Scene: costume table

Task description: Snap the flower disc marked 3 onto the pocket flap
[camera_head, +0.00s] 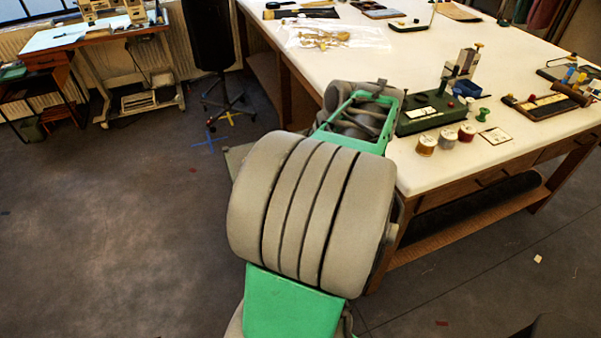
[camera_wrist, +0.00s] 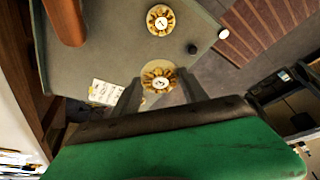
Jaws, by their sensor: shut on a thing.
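In the wrist view, a gold flower disc (camera_wrist: 158,72) with a pale numbered centre sits between the fingertips of my gripper (camera_wrist: 160,84). The fingers are shut on it. Its number looks like a 3 but is small. A second gold flower disc (camera_wrist: 160,20) lies farther up on a grey-green surface, apart from my gripper; I cannot read its mark surely. Part of another pale gold thing shows below the held disc, mostly hidden. In the head view my arm hides the gripper and the discs. I cannot make out the pocket flap in either view.
The grey surface (camera_wrist: 100,50) carries a black knob (camera_wrist: 192,48), a white knob (camera_wrist: 224,33) and a printed card (camera_wrist: 105,92). A brown rounded thing (camera_wrist: 66,22) stands at upper left. The white table (camera_head: 440,165) holds a green press tool (camera_head: 425,112) and several spools (camera_head: 447,137).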

